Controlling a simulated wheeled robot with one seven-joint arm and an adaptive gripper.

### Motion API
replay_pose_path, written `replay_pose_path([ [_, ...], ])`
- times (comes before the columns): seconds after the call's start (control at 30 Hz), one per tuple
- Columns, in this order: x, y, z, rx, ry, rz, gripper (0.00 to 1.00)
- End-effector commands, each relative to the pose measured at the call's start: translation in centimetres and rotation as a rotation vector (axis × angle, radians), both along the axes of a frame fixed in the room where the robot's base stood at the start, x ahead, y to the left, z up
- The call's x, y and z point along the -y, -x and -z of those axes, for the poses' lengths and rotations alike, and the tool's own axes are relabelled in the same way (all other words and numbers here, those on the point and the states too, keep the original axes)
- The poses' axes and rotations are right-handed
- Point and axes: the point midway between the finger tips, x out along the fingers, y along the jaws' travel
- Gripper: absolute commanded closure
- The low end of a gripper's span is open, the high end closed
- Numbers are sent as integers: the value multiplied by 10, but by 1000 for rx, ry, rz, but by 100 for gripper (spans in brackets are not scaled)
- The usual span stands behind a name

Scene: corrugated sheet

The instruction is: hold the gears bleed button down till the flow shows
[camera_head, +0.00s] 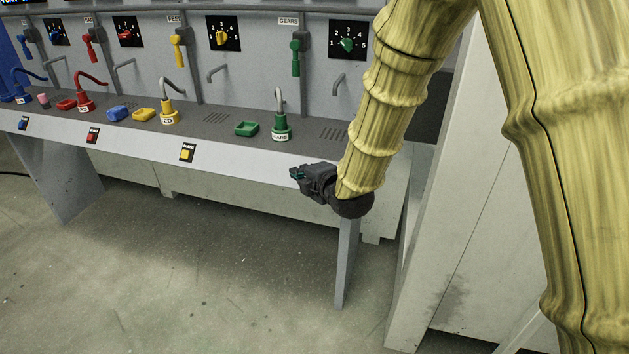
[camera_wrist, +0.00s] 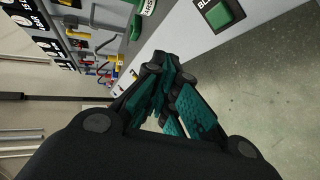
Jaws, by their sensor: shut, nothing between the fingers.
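The green gears bleed button (camera_wrist: 220,15) sits on a black plate marked "BL…" on the bench's front face. My gripper (camera_head: 296,174) is shut and empty, in front of the bench edge. In the wrist view its teal fingers (camera_wrist: 163,72) are below and left of the button, apart from it. The green gears spout base (camera_head: 281,128) stands on the bench top. I see no flow from its spout.
A green tray (camera_head: 247,129) lies beside the spout. A green lever (camera_head: 296,60) and a green-knobbed dial (camera_head: 347,46) are on the back panel. Yellow (camera_head: 187,153), red (camera_head: 93,135) and blue (camera_head: 23,124) buttons line the front face leftward. The floor before the bench is clear.

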Motion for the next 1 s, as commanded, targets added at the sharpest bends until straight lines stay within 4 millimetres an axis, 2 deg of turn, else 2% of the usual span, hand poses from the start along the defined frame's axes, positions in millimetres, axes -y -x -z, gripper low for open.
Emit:
replay_pose_path([
  [0.43, 1, -3, 5, -2, -1, 1, 100],
  [1.0, 14, -43, 49, -3, -1, 1, 100],
])
